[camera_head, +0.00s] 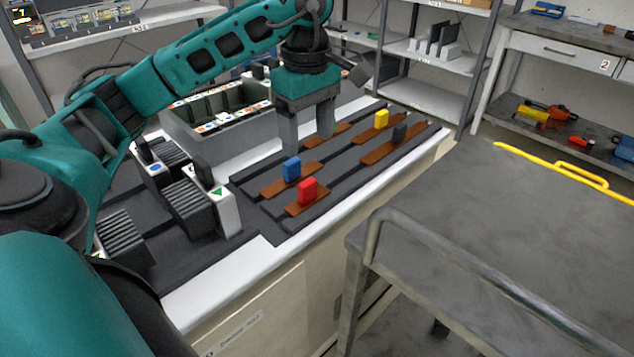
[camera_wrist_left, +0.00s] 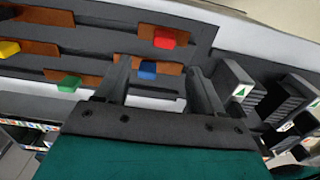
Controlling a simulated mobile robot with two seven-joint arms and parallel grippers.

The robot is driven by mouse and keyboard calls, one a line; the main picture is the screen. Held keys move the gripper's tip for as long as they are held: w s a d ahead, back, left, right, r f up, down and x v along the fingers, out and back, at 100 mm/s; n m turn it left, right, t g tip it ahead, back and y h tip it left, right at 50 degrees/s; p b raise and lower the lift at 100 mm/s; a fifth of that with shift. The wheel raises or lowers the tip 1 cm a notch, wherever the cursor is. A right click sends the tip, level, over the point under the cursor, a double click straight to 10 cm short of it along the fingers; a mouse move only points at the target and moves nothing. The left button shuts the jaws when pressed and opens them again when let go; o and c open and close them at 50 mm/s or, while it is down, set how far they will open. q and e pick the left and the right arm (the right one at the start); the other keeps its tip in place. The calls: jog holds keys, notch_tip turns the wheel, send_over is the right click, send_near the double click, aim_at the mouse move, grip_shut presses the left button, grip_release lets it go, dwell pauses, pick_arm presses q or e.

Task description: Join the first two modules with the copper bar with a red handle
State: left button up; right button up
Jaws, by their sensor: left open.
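The copper bar with a red handle (camera_head: 307,190) lies in the dark rack (camera_head: 350,190) at its near end; its red handle (camera_wrist_left: 164,40) also shows in the left wrist view. My left gripper (camera_head: 307,142) is open and empty above the rack, beyond the red and blue handles. In the left wrist view my open fingers (camera_wrist_left: 160,80) appear on either side of the blue handle (camera_wrist_left: 148,68), with the red one farther up. Finned dark modules with white fronts stand to the left, one with a green triangle (camera_head: 222,200) and one with a blue mark (camera_head: 156,166). My right gripper is not visible.
Bars with blue (camera_head: 292,168), yellow (camera_head: 381,119) and black (camera_head: 400,132) handles lie in the rack; a green handle (camera_wrist_left: 69,84) shows in the wrist view. A grey bin (camera_head: 225,140) stands behind. A grey cart (camera_head: 520,225) with a rail stands right.

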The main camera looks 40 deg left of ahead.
pick_arm(q)
send_over(308, 182)
jog(key=f, duration=0.5)
jog(key=shift+w+a+b, duration=0.15)
jog(key=shift+a+b, duration=0.05)
jog(key=shift+b, duration=0.2)
jog(key=shift+d+f+b, duration=0.2)
jog(key=shift+f+b, duration=0.35)
jog(key=shift+f, duration=2.5)
jog(key=c, duration=1.1)
